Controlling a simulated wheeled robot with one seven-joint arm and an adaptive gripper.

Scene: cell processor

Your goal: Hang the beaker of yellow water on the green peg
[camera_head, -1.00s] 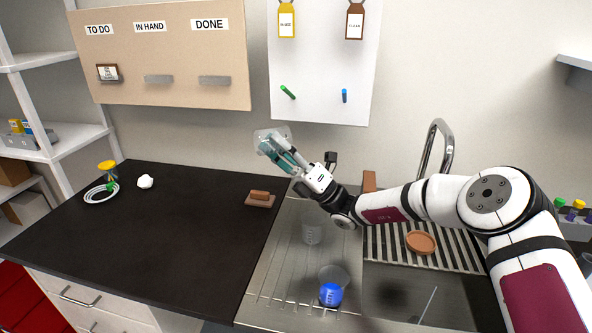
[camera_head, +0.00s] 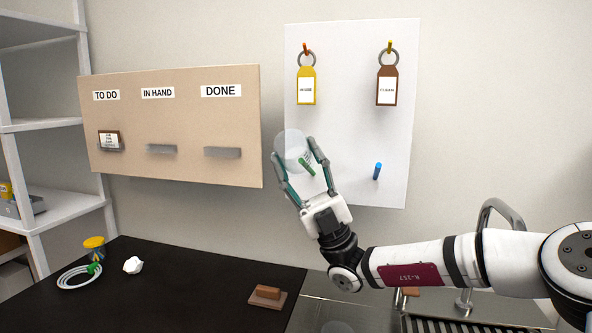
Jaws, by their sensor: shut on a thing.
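My gripper (camera_head: 296,158) is raised in front of the white wall panel, its teal fingers shut around a clear beaker (camera_head: 289,146). The beaker looks tilted, and I see no yellow water in it. The green peg (camera_head: 307,167) sticks out of the panel at lower left. In the picture it overlaps the lower right of the beaker, between the fingers. I cannot tell whether the peg is inside the beaker, behind it or touching it.
A blue peg (camera_head: 377,171) sits to the right on the white panel (camera_head: 350,120). Above hang a yellow tag (camera_head: 306,87) and a brown tag (camera_head: 386,87) on rings. The tan board (camera_head: 180,110) is at left. The dark counter (camera_head: 190,290) below is mostly clear.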

